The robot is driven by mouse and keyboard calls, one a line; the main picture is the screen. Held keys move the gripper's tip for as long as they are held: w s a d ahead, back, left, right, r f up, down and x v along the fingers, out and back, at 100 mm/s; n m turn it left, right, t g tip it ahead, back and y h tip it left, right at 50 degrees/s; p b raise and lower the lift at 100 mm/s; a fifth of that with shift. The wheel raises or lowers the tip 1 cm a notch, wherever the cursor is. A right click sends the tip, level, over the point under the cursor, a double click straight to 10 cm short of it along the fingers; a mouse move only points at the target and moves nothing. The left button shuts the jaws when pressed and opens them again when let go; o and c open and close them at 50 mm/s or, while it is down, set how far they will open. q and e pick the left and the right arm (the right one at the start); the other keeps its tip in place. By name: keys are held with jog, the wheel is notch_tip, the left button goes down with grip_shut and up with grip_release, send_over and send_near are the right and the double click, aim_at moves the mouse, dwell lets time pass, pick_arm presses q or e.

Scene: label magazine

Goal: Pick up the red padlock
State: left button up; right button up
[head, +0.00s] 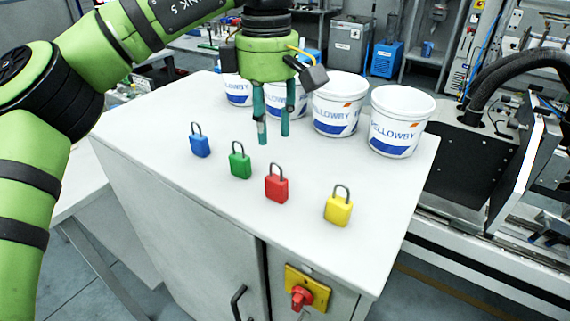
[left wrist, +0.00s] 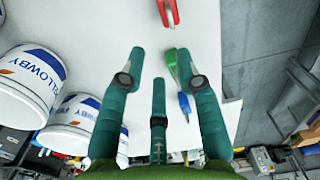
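The red padlock (head: 276,189) stands upright on the white cabinet top (head: 270,228), between the green padlock (head: 240,165) and the yellow padlock (head: 338,210). Its shackle points up. The blue padlock (head: 200,146) stands at the left end of the row. My left gripper (head: 273,138) hangs fingers down above the top, behind the row and clear of the red padlock. Its fingers are spread with nothing between them. In the left wrist view, the red padlock (left wrist: 167,12) is cut off by the top edge. My right gripper is not in view.
Several white tubs, such as the right one (head: 398,122), stand along the back of the top, close behind my left gripper. A red rotary switch (head: 301,297) sits on the cabinet's front. The top in front of the padlocks is clear.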

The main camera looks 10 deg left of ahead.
aim_at(269, 179)
pick_arm(q)
jog(key=s, duration=0.2)
jog(key=shift+s+f+p, duration=0.2)
jog(key=shift+s+p, duration=0.1)
jog(key=shift+s+d+f+p, duration=0.1)
jog(key=shift+s+f+p, duration=0.15)
jog(key=shift+f+p, duration=0.2)
jog(key=shift+s+d+f+p, duration=0.1)
jog(key=shift+s+f+p, duration=0.15)
jog(key=shift+f, duration=0.25)
jog(key=f, duration=0.1)
jog(key=w+f, duration=0.1)
jog(key=f, duration=0.1)
jog(key=shift+w+p, duration=0.1)
jog(key=shift+p, duration=0.3)
jog(key=shift+f, duration=0.25)
grip_shut()
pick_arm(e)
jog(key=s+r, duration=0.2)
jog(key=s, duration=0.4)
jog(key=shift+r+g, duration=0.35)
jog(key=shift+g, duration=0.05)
